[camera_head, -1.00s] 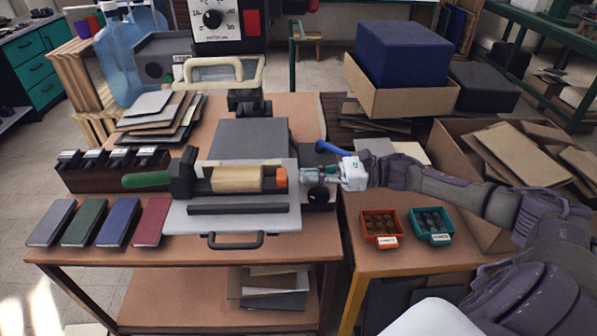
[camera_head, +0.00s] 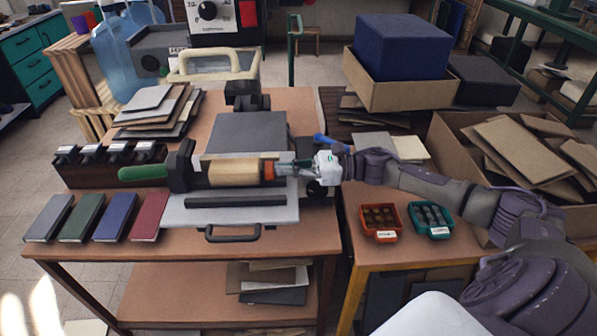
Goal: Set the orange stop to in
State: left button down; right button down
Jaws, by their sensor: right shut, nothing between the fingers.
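The orange stop (camera_head: 268,171) sits at the right end of a wooden block (camera_head: 235,173) on the grey machine bed on the table. My right gripper (camera_head: 280,170) comes in from the right and is shut and empty. Its fingertips are at the right face of the orange stop and appear to touch it. The fingers partly cover the stop's right side. My left gripper is not in view.
A green handle (camera_head: 144,172) sticks out left of the block. Coloured books (camera_head: 116,217) lie at the table's front left. Orange (camera_head: 381,222) and teal (camera_head: 431,220) trays stand on the right table. A blue lever (camera_head: 325,142) is behind my right gripper.

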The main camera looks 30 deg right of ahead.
jog(key=shift+s+a, duration=0.1)
jog(key=shift+a, duration=0.1)
jog(key=shift+s+d, duration=0.25)
jog(key=shift+d, duration=0.2)
jog(key=v, duration=1.1)
jog(key=shift+d, duration=0.2)
jog(key=shift+w, duration=0.1)
